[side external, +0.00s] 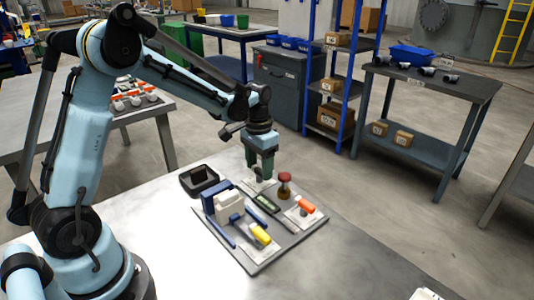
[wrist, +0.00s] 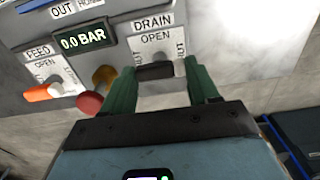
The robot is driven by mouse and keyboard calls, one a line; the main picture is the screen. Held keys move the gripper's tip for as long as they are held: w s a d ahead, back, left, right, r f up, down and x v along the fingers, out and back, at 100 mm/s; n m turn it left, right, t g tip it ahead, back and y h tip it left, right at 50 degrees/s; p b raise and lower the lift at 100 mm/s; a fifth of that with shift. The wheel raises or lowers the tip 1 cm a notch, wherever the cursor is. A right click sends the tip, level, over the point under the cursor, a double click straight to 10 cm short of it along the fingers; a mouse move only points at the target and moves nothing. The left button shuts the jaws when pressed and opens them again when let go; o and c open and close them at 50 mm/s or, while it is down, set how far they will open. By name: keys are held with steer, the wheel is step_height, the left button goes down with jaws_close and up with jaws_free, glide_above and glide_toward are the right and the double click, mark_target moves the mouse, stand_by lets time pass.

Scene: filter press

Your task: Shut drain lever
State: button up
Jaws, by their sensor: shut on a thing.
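The drain lever (wrist: 155,71) is a dark handle on a white plate (wrist: 156,42) marked DRAIN and OPEN in the wrist view. It lies between the two green fingers of my gripper (wrist: 162,88), which is shut on it. Sideways lettering flanks the lever and is partly covered, so I cannot tell which mark it points to. In the side view my gripper (side external: 261,163) reaches down to the far corner of the grey panel (side external: 262,262), and the fingers largely hide the lever.
A red knob (wrist: 89,104) stands close beside the left finger. Further left are the orange feed lever (wrist: 43,92) and a display (wrist: 83,38) reading 0.0 BAR. A blue and white press (side external: 222,207), a yellow handle (side external: 261,234) and a black tray (side external: 199,180) are nearby.

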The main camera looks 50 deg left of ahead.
mark_target(259, 169)
steer(key=o, duration=1.1)
steer(key=shift+c, duration=0.2)
step_height(259, 169, up, 12)
steer(key=shift+r, duration=0.1)
steer(key=s+d+f+t, duration=0.2)
steer(key=s+d+t, duration=0.5)
steer(key=s, duration=0.6)
steer(key=shift+s+d, duration=0.15)
steer(key=shift+d, duration=0.6)
